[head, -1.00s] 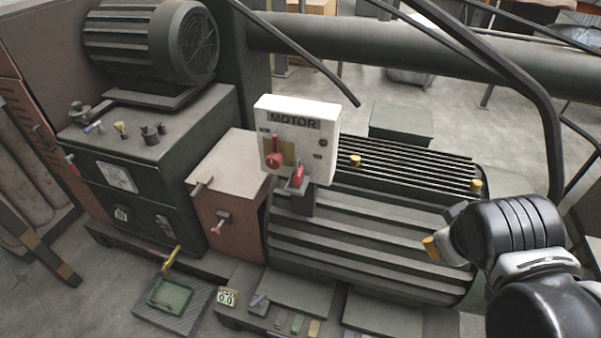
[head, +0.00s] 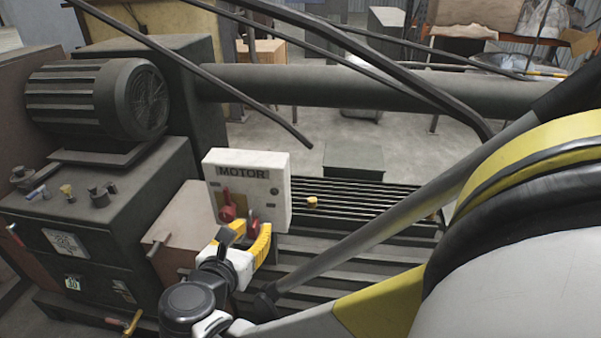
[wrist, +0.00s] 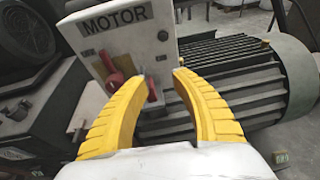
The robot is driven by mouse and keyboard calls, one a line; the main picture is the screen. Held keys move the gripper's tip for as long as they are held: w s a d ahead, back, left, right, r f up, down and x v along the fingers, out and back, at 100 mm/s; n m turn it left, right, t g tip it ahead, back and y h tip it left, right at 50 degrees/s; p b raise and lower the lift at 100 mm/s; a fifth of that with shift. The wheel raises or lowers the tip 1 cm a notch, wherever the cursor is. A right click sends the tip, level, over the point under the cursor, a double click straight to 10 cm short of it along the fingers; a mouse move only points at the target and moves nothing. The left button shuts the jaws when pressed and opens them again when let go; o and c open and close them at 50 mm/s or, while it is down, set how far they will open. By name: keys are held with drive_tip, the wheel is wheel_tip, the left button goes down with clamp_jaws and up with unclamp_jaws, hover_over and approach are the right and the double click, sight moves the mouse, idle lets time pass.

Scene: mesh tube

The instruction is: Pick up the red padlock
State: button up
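The red padlock (head: 254,226) hangs at the lower right of the white MOTOR box (head: 275,190) in the head view, partly hidden by my gripper. In the wrist view the red padlock (wrist: 152,88) shows between and beyond the fingertips. My gripper (head: 247,236) is in front of the lower part of the box. Its yellow fingers are spread apart and empty in the wrist view (wrist: 160,77). Whether a finger touches the box or padlock I cannot tell.
A red rotary switch (head: 227,208) is left of the padlock on the box face. A dark ribbed motor housing (wrist: 235,85) lies to the right. A dark cabinet (head: 90,230) stands at the left. A thick pipe (head: 320,85) runs behind.

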sight(250, 219)
drive_tip(key=shift+n+y, duration=0.4)
drive_tip(key=w+f+b, duration=0.1)
drive_tip(key=w, duration=0.1)
drive_tip(key=w+a+f+b, duration=0.1)
drive_tip(key=w, duration=0.2)
drive_tip(key=w+a+f+b, duration=0.1)
drive_tip(key=w, duration=0.2)
drive_tip(key=shift+a+f+b, duration=0.2)
drive_tip(key=shift+f+b, duration=0.1)
drive_tip(key=shift+f, duration=0.1)
drive_tip(key=shift+r, duration=0.1)
clamp_jaws()
